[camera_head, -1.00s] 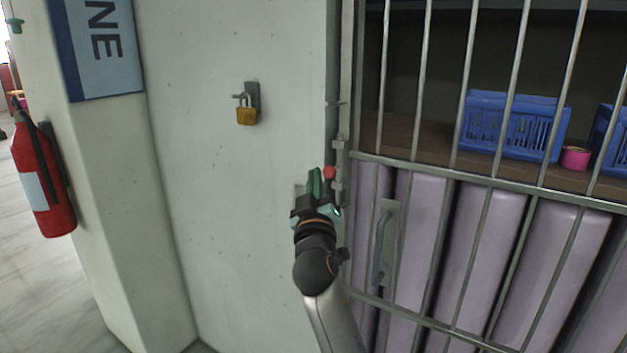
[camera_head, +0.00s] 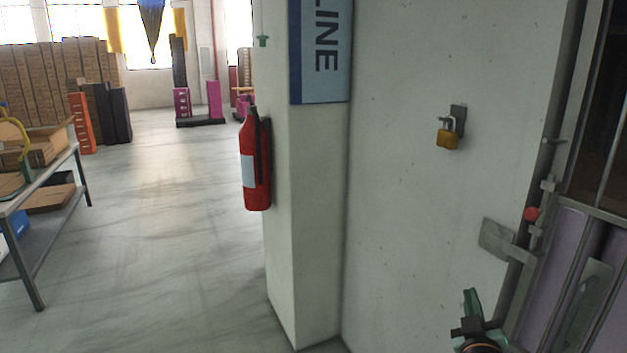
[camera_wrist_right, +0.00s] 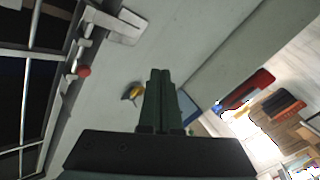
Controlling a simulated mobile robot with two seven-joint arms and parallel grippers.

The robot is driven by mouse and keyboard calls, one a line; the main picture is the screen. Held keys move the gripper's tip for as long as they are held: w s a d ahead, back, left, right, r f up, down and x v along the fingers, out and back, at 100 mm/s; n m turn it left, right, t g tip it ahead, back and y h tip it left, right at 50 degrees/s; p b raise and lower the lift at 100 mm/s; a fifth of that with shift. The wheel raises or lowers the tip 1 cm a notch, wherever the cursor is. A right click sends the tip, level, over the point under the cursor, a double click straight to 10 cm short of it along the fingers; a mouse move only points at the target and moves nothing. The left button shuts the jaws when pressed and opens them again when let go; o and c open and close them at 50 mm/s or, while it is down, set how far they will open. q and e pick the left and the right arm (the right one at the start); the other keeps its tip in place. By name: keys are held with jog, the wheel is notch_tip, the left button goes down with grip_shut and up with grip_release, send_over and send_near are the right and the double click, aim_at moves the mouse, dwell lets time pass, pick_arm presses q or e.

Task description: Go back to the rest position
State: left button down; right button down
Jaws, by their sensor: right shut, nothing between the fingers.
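My right gripper (camera_head: 473,302) is low at the right of the head view, in front of the pale wall and below the latch plate. In the right wrist view its two dark green fingers (camera_wrist_right: 160,78) are together with nothing between them. It is apart from the barred gate (camera_head: 540,270) and its red-knobbed bolt (camera_head: 531,214). The bolt also shows in the right wrist view (camera_wrist_right: 84,71). My left gripper is not in view.
A brass padlock (camera_head: 447,138) hangs on the wall. A red fire extinguisher (camera_head: 254,165) is on the pillar (camera_head: 300,220). A metal table (camera_head: 60,225) with cardboard stands at the left. The floor (camera_head: 165,230) between is clear.

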jog(key=s+a+f+g+y+p, duration=0.1)
jog(key=s+a+f+y, duration=0.15)
jog(key=f, duration=0.35)
jog(key=s+a+f+n+g+y, duration=0.1)
jog(key=s+a+f, duration=0.1)
jog(key=s+f, duration=0.25)
jog(key=s+a+f+g+y+p, duration=0.1)
jog(key=s+a+f, duration=0.2)
jog(key=f, duration=0.3)
jog(key=s+a+f+g+y, duration=0.2)
jog(key=s+f, duration=0.3)
jog(key=s, duration=0.4)
jog(key=s+a+f+m+g+y+p, duration=0.1)
jog(key=s+a+f+g, duration=0.1)
jog(key=s+a+f, duration=0.3)
jog(key=s+f, duration=0.1)
jog(key=s, duration=0.3)
jog(key=shift+s+g+y, duration=0.35)
jog(key=shift+g, duration=0.05)
